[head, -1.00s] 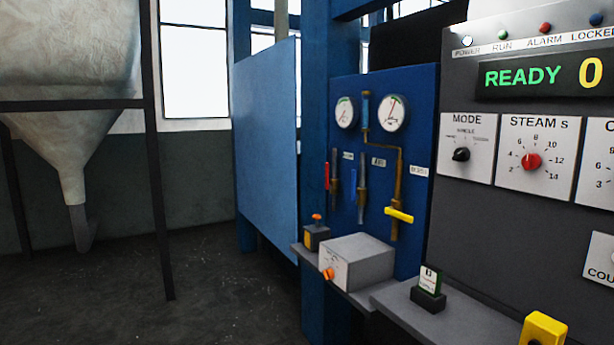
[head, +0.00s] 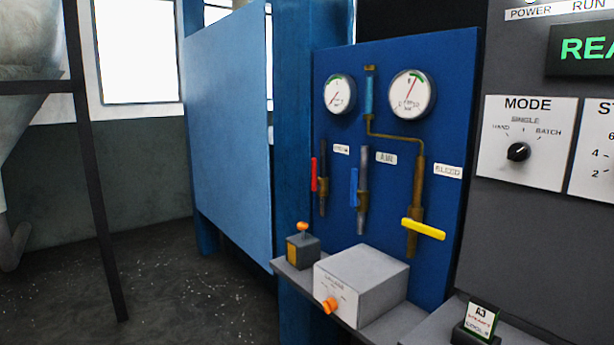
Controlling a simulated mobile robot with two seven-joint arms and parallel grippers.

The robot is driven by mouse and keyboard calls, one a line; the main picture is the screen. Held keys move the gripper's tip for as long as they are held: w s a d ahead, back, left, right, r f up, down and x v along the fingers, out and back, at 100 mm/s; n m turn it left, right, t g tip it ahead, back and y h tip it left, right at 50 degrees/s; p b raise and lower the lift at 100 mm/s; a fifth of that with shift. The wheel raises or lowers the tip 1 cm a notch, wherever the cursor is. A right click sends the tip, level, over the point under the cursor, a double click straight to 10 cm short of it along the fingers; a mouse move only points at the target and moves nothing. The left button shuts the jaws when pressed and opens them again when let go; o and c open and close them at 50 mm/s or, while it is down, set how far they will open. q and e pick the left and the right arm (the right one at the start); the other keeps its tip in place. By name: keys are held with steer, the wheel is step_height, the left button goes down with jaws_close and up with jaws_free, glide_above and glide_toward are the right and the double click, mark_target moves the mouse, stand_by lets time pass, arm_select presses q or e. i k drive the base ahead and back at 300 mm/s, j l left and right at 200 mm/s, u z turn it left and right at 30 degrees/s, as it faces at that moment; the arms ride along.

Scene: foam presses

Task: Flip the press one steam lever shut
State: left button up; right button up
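A blue valve panel (head: 385,110) stands at the middle right of the head view. It carries a red lever (head: 314,174) on the left pipe, a blue lever (head: 354,188) on the middle pipe and a yellow lever (head: 423,229) on the right pipe. The red and blue levers stand upright along their pipes; the yellow one lies crosswise. The label (head: 341,150) by the red lever is too small to read surely; the yellow lever's label (head: 448,171) reads BLEED. Neither of my grippers is in view.
Two gauges (head: 411,94) sit above the levers. A grey box (head: 365,280) with an orange knob and a small box (head: 302,250) with an orange button stand on a shelf below. A control cabinet (head: 520,235) is at right, a blue sheet panel (head: 230,130) at left. Open floor lies at left.

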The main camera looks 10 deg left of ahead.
mark_target(316, 187)
steer(key=i+j, duration=0.8)
steer(key=j, duration=0.15)
steer(key=i+j+z, duration=0.1)
steer(key=j, duration=0.25)
steer(key=i+j+z, duration=0.1)
steer(key=i+j, duration=0.35)
steer(key=j, duration=0.35)
steer(key=i+j+z, duration=0.1)
steer(key=j, duration=0.3)
steer(key=i+j, duration=0.25)
steer(key=j, duration=0.15)
steer(key=i+j+z, duration=0.1)
steer(key=j, duration=0.3)
steer(key=i+j+z, duration=0.1)
steer(key=j, duration=0.3)
steer(key=i, duration=0.1)
